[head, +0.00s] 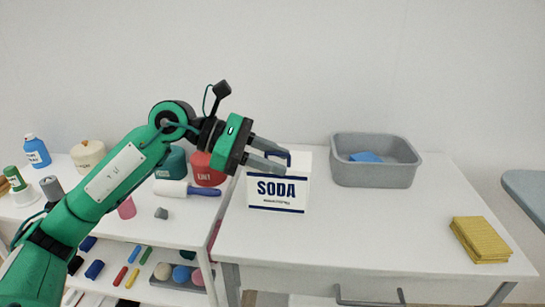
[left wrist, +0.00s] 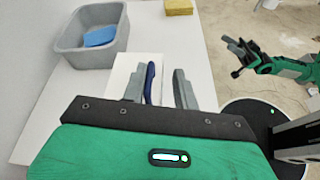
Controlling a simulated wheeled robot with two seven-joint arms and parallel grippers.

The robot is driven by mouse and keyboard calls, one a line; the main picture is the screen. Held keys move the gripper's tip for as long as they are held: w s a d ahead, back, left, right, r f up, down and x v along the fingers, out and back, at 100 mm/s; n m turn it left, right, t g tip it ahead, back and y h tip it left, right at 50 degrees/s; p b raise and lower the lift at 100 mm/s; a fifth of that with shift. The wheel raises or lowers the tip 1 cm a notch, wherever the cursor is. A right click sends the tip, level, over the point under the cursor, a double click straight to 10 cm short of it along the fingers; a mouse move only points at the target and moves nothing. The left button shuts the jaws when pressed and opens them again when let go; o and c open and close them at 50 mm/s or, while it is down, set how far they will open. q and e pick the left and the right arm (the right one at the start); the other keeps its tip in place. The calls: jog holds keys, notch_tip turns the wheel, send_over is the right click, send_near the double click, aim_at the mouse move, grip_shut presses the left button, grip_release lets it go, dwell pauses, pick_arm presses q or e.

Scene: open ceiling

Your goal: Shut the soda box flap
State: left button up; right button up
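The white soda box (head: 278,192) stands upright near the left end of the white table, its blue SODA label facing me. A dark blue flap (left wrist: 150,83) stands up at the top of the box and shows edge-on in the left wrist view. My left gripper (head: 272,154) is over the box top with its fingers apart. The flap is between them, close beside the left finger in the wrist view, with a clear gap to the other finger; contact cannot be told. My right gripper (left wrist: 234,42) is away from the table, empty, its fingers seemingly apart.
A grey bin (head: 375,172) with a blue item stands right of the box. Folded yellow cloths (head: 480,240) lie at the right front. A cluttered shelf unit (head: 180,215) with a red canister (head: 204,170) is on the left. The table's middle is clear.

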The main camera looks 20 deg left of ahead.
pick_arm(q)
jog(key=v, duration=1.3)
jog(key=shift+a, duration=0.35)
pick_arm(e)
jog(key=shift+s+d+r+t, duration=0.1)
jog(key=shift+d+r+t, duration=0.05)
jog(key=shift+r+t, duration=0.2)
jog(key=shift+s+d+r+t, duration=0.1)
jog(key=shift+r+t, duration=0.15)
jog(key=shift+r, duration=0.2)
pick_arm(q)
jog(key=shift+s+r, duration=0.1)
jog(key=shift+r, duration=0.05)
